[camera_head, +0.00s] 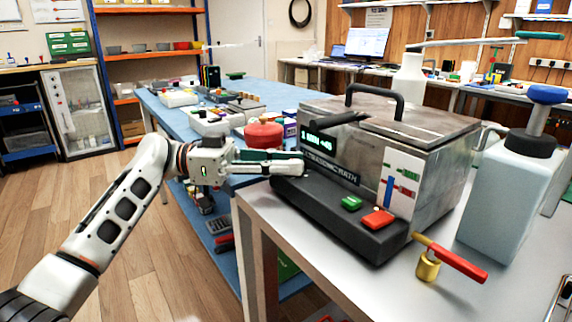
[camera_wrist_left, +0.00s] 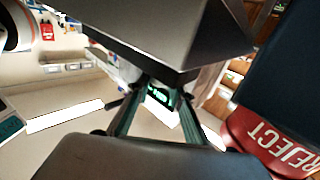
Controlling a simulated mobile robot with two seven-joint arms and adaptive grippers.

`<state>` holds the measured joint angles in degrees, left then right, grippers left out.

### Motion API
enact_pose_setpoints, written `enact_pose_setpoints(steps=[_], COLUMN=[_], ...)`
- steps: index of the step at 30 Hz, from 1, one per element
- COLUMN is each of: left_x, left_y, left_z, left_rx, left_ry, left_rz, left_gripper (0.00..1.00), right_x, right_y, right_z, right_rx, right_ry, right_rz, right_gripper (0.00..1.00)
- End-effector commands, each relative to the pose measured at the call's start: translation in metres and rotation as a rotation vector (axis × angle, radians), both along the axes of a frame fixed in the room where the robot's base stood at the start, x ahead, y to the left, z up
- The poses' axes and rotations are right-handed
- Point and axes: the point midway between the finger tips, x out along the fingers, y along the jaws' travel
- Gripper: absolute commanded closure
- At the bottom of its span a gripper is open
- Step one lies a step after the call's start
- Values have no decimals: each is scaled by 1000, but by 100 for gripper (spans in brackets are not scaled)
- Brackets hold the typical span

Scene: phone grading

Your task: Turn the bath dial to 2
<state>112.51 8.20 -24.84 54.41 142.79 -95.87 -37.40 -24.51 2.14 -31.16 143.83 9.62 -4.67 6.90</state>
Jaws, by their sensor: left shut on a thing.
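The ultrasonic bath (camera_head: 385,150) is a grey metal box with a black handle on its lid and a dark sloped control panel (camera_head: 335,215) in front. A green-lit display (camera_head: 318,138) sits on its front; I cannot read its figures surely. My left gripper (camera_head: 300,163) reaches in from the left to the panel's left end, its fingers closed there. In the left wrist view the fingers (camera_wrist_left: 160,95) converge on a small dark part, which I take as the dial. The dial is mostly hidden by the fingers, so its setting cannot be read. My right gripper is not in view.
A green button (camera_head: 351,203) and a red button (camera_head: 378,219) lie on the panel. A brass valve with a red lever (camera_head: 450,260) and a large bottle (camera_head: 505,190) stand to the right. A red round container (camera_head: 263,134) is behind my gripper, on the blue bench.

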Motion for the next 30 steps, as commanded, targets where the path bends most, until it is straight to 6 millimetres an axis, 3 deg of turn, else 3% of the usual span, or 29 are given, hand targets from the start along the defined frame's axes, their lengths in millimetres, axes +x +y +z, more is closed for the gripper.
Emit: enact_pose_setpoints(steps=[24,25,26,30], left_x=[0,0,0,1], left_y=[-1,-1,-1,-1], left_z=[-2,-3,-3,-2], left_rx=[5,5,5,4], left_ry=[-1,-1,-1,0], left_rz=[-69,-69,-69,-69], left_gripper=[100,76,71,71], right_x=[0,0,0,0], right_y=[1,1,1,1], right_z=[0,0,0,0], right_rx=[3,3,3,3], right_ry=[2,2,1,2], right_rz=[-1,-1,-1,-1], right_gripper=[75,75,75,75])
